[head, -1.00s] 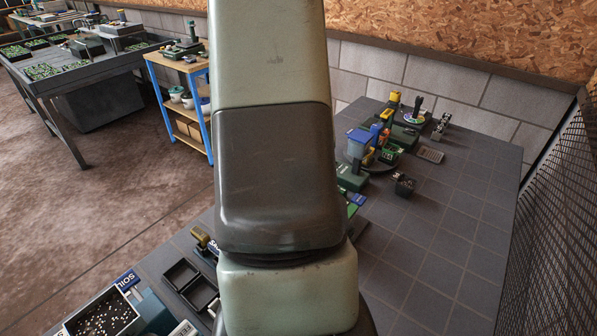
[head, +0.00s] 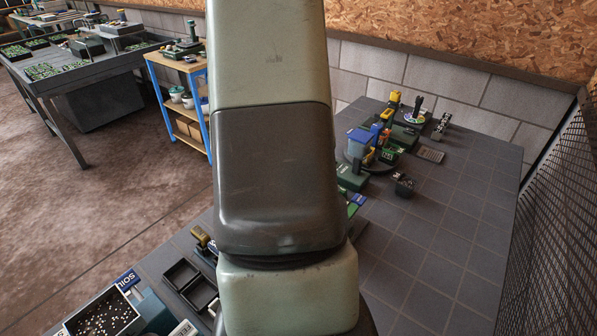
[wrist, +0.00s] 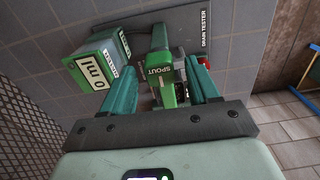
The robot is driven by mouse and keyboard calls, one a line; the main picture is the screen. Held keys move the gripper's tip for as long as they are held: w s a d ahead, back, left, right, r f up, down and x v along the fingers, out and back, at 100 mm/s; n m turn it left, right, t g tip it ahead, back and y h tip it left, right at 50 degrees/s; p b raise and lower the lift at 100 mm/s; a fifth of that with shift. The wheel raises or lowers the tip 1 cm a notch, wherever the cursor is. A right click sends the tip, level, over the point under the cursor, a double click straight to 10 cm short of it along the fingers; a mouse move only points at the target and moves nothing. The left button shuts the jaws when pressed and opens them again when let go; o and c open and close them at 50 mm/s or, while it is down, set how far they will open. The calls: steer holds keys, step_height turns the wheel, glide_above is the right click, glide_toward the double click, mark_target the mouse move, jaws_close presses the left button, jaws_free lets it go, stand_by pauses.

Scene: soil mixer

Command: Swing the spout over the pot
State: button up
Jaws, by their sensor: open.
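The spout (wrist: 163,75) is a green part with a white "SPOUT" label, in the middle of the wrist view. My gripper (wrist: 159,68) is open, with one teal finger on each side of the spout. I cannot tell whether either finger touches it. A dark green upright part (wrist: 159,38) shows just beyond the spout. I cannot make out the pot in the wrist view. In the head view my arm covers the middle of the bench, and neither the gripper nor the spout can be seen.
A green box (wrist: 100,64) reading "0 ml" stands left of the spout. A "DRAIN TESTER" label (wrist: 204,28) lies to its right. On the tiled bench (head: 455,235), a soil bin (head: 103,315) is at lower left and crowded equipment (head: 372,145) at the back. The bench's right part is clear.

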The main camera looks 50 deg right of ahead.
step_height(320, 180, up, 10)
stand_by(0.4)
steer(key=shift+r, duration=0.1)
steer(key=w+a+r+n+t+h, duration=0.1)
steer(key=w+a+r+n, duration=0.3)
steer(key=w+a, duration=0.25)
steer(key=w+a+r+n+t, duration=0.25)
steer(key=w+a, duration=0.25)
steer(key=a, duration=0.3)
steer(key=a+r+n+t, duration=0.2)
steer(key=a+r+n, duration=0.4)
steer(key=a, duration=0.6)
steer(key=s+a+r+n, duration=0.1)
steer(key=s+a+n, duration=0.1)
steer(key=s, duration=0.3)
steer(key=s+a+n, duration=0.2)
steer(key=s+a, duration=0.1)
steer(key=s, duration=0.3)
steer(key=s+a+r+n+y, duration=0.1)
steer(key=s+a+n, duration=0.1)
steer(key=s, duration=0.4)
steer(key=shift+s+a+r, duration=0.2)
steer(key=shift+a+r, duration=0.1)
steer(key=shift+a, duration=0.45)
